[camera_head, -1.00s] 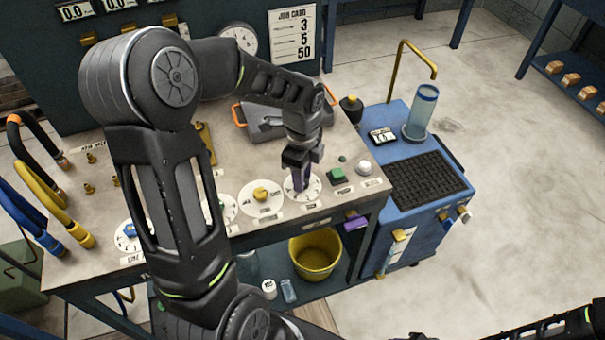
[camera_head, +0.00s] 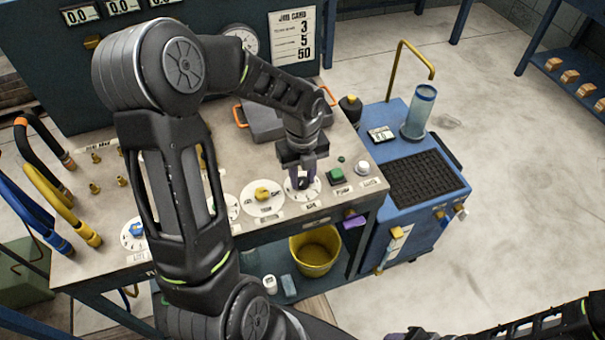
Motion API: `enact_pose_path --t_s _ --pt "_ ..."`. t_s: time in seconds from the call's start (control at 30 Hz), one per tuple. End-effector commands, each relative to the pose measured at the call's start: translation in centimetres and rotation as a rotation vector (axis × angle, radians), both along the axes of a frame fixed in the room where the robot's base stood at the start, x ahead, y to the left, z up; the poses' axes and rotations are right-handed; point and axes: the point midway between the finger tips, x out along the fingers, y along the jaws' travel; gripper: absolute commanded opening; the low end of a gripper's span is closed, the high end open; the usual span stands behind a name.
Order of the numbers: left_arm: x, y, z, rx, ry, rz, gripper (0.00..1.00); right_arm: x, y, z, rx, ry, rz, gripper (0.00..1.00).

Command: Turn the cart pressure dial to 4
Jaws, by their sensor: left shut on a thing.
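The bench top (camera_head: 225,170) carries a row of white round dials along its front edge. My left gripper (camera_head: 302,178) points down over a white dial (camera_head: 312,193) near the bench's front right, and its jaws are shut on the dial's knob. The jaws cover the knob and much of the scale, so I cannot read the setting. The blue cart (camera_head: 435,205) stands against the bench's right end, with a small display (camera_head: 381,134) on top. Part of my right gripper (camera_head: 408,335) shows at the bottom edge; its jaws are not clear.
A dial with a yellow knob (camera_head: 262,194) is just left of the gripped dial. A green button (camera_head: 337,174) and a white knob (camera_head: 361,167) are to its right. A grey case (camera_head: 262,122) lies behind. A yellow bucket (camera_head: 314,255) sits below. The floor at right is clear.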

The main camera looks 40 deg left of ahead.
Motion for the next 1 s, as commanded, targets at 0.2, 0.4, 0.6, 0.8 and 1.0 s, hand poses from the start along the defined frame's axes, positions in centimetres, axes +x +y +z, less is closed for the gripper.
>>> enact_pose_path --t_s 0.2,0.4,0.6,0.8,1.0 --pt "0.07 0.06 0.07 0.001 -0.002 -0.025 0.0 -0.02 -0.01 0.11 -0.001 0.0 0.0 0.51" --pt "0.08 0.05 0.07 0.001 -0.002 -0.026 0.0 -0.02 0.0 0.1 0.0 0.0 0.0 0.51" --pt "0.08 0.04 0.06 0.001 -0.002 -0.025 0.37 -0.02 -0.01 0.11 0.0 0.0 0.0 0.51" --pt "0.04 0.02 0.03 0.0 -0.001 -0.025 0.5 -0.01 0.0 0.11 0.0 0.0 0.0 0.51" --pt "0.02 0.01 0.03 0.001 -0.001 -0.025 0.5 -0.01 -0.01 0.1 0.0 0.0 0.0 0.51"
